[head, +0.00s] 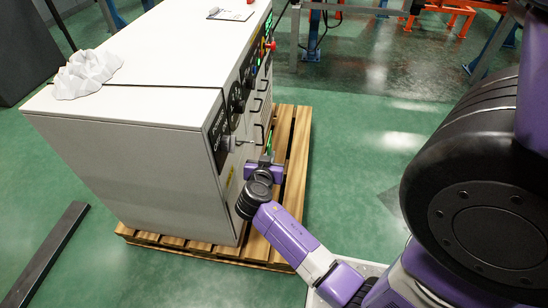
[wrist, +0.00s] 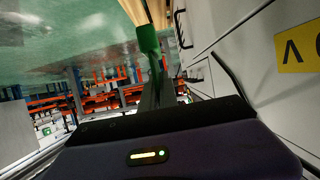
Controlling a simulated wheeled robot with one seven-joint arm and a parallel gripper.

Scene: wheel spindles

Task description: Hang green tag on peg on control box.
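The control box (head: 135,150) is a large pale cabinet with a dark-trimmed control face on its right side. A short light peg (head: 243,142) juts from that face near the front corner. My gripper (head: 266,158) is raised beside that face, a little right of and below the peg. The green tag (wrist: 149,42) shows at my fingertips (wrist: 156,85) in the wrist view, and the fingers look closed on it. In the head view the tag is a small green sliver (head: 269,142) above the gripper, apart from the peg. The peg cannot be made out in the wrist view.
The box stands on a wooden pallet (head: 297,165). Several dark handles (head: 258,105) and knobs stick out from its face. Crumpled white cloth (head: 86,74) and a clipboard (head: 232,13) lie on top. Green floor to the right (head: 350,160) is clear.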

